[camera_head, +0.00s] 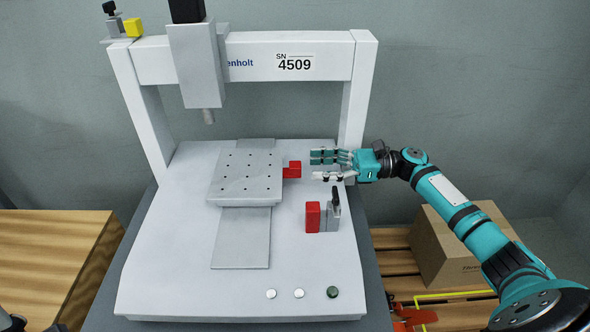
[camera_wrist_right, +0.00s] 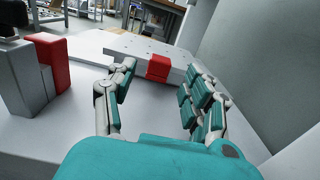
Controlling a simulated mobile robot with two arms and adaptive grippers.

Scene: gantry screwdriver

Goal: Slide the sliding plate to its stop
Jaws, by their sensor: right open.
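The sliding plate (camera_head: 235,190) is a light grey plate with several small dark holes. It sits on a grey rail strip (camera_head: 240,245) towards the rear of the white gantry base. A red block (camera_head: 292,170) sticks out from its right side. My right gripper (camera_head: 314,166) is open and empty, just right of the red block and apart from it. In the right wrist view the plate (camera_wrist_right: 130,45) lies ahead, and the red block (camera_wrist_right: 158,67) shows beyond and between the open fingers (camera_wrist_right: 160,85). My left gripper is not in view.
A red block (camera_head: 312,217) with a grey bracket and dark lever (camera_head: 336,202) stands on the base in front of my right gripper. The gantry's right post (camera_head: 356,100) rises behind the hand. The spindle head (camera_head: 198,65) hangs above the plate's rear left. A cardboard box (camera_head: 455,245) stands right.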

